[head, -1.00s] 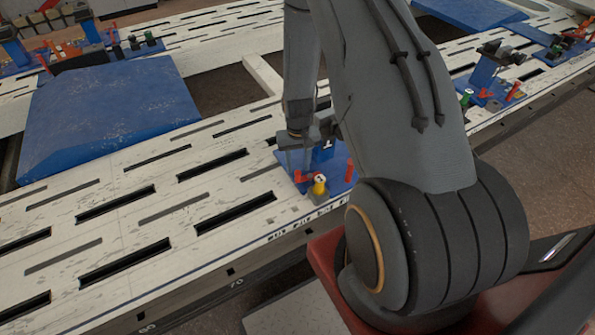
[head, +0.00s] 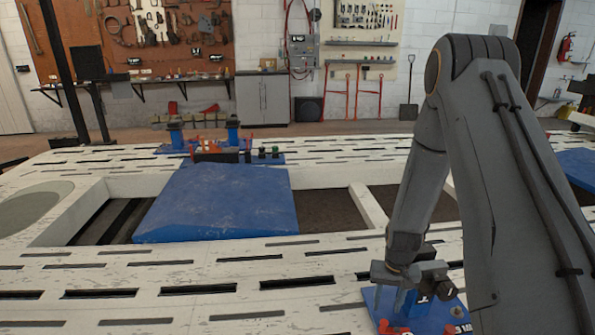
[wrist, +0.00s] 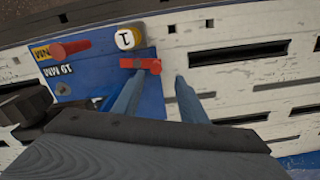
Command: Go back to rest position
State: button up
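My gripper (head: 385,300) hangs at the end of my arm over a blue plate (head: 437,312) on the near side of the white slotted frame (head: 190,258). In the wrist view my gripper (wrist: 157,84) has its two fingers apart. A red clamp handle (wrist: 147,64) lies just beyond the fingertips; I cannot tell whether they touch it. Beside it are a white-topped yellow knob (wrist: 128,39) and a red pin (wrist: 70,49) on the blue plate. In the head view, red parts (head: 395,329) show at the bottom edge, below my gripper.
A large blue panel (head: 220,203) spans the frame opening. More fixtures on a blue plate (head: 262,158) stand at the far rail. Another blue panel (head: 578,165) is at the right. A grey cabinet (head: 262,98) and tool boards stand along the back wall, beyond open floor.

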jog(key=s+a+r+n, duration=0.1)
jog(key=s+a+r, duration=0.2)
jog(key=r, duration=0.5)
jog(key=s+a+r, duration=0.3)
jog(key=r, duration=0.6)
jog(key=s+a+r+n+p, duration=0.1)
jog(key=s+a+r, duration=0.4)
jog(key=s+r, duration=0.6)
jog(key=shift+s+a+n, duration=0.4)
jog(key=shift+s+n, duration=0.1)
jog(key=shift+s, duration=0.2)
